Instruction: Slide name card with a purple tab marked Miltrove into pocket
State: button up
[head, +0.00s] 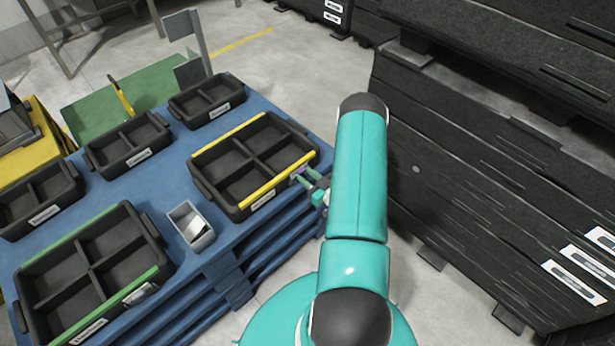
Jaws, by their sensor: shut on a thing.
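My gripper (309,180) is at the front right corner of a black four-compartment tray with yellow rails (214,198). It is shut on a small piece with a purple tab, the name card (299,172), held against or just in front of the tray's front wall. Writing on the card is too small to read. The pocket on that wall is hidden or too small to make out behind the card and gripper, so I cannot tell whether the card is inside it. A white label (263,201) sits on the same wall, left of the card.
A green-railed tray (160,250) stands front left on the blue table (185,175), with a small metal bin (191,226) beside it. Smaller black trays (165,133) stand along the back. Stacked dark crates (470,170) rise close to the right of my arm.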

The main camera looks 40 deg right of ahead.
jog(key=o, duration=1)
jog(key=shift+o, duration=0.2)
jog(key=shift+s, duration=0.1)
jog(key=s, duration=1.3)
jog(key=shift+s+d+r, duration=0.2)
jog(key=shift+s+r, duration=0.1)
jog(key=shift+r, duration=0.05)
